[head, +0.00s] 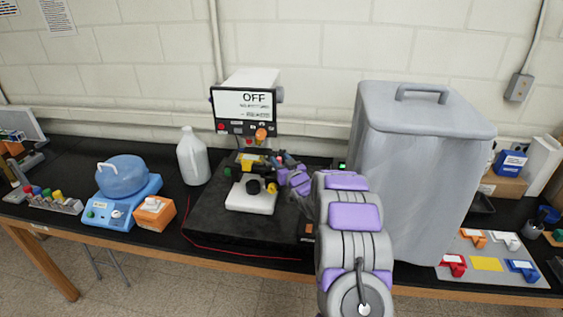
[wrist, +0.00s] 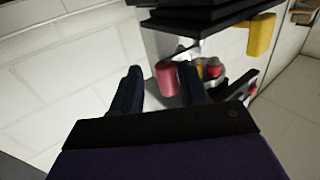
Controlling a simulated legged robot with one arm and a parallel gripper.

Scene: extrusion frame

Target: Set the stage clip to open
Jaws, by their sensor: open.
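A microscope (head: 249,200) with a white base and a screen reading OFF (head: 243,104) stands on a black mat. Small yellow, green and black parts sit around its dark stage, and I cannot tell which is the stage clip. My gripper (head: 283,163) is at the right side of the stage, partly hidden behind my arm. In the wrist view my gripper (wrist: 158,80) has its two dark fingers apart. A pink-red cylinder (wrist: 167,78) shows beyond and between them, near the right finger. I cannot tell whether they touch. Dark plates and a yellow block (wrist: 261,35) lie above right.
A large grey covered bin (head: 415,170) stands close right of my arm. A white bottle (head: 192,155), a blue device (head: 125,190) and an orange box (head: 154,212) stand left. Coloured parts lie on a grey board (head: 485,285) at right. The mat's front (head: 220,235) is clear.

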